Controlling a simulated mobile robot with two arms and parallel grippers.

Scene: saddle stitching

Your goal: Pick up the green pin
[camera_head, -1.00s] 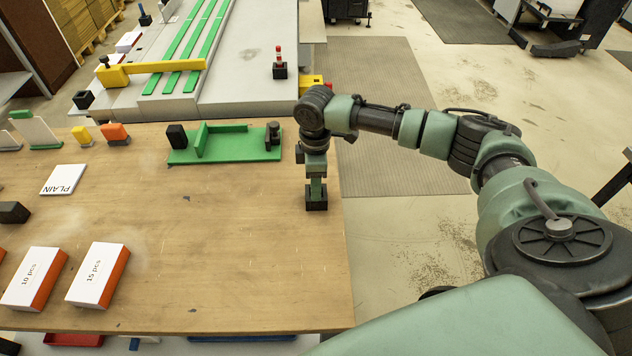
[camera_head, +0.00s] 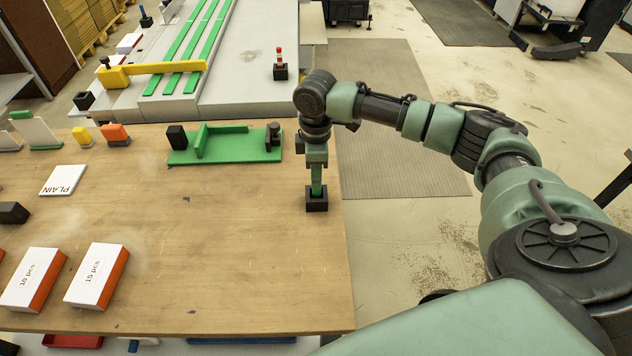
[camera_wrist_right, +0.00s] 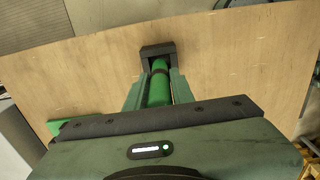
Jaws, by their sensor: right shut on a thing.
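The green pin (camera_head: 316,189) stands upright at the black square holder (camera_head: 317,204) near the right edge of the wooden table. My right gripper (camera_head: 316,182) is above the holder, pointing down, and shut on the pin. In the right wrist view the pin (camera_wrist_right: 158,84) lies between the two fingers, with the black holder (camera_wrist_right: 157,50) around or just beyond its far end. I cannot tell whether the pin's lower end is still inside the holder. My left gripper is not in view.
A green fixture (camera_head: 235,143) lies behind and left of the gripper. White-and-orange boxes (camera_head: 97,276) and a PLAIN card (camera_head: 63,180) are on the left. A grey machine bed (camera_head: 245,60) stands behind. The table (camera_head: 230,250) in front of the holder is clear.

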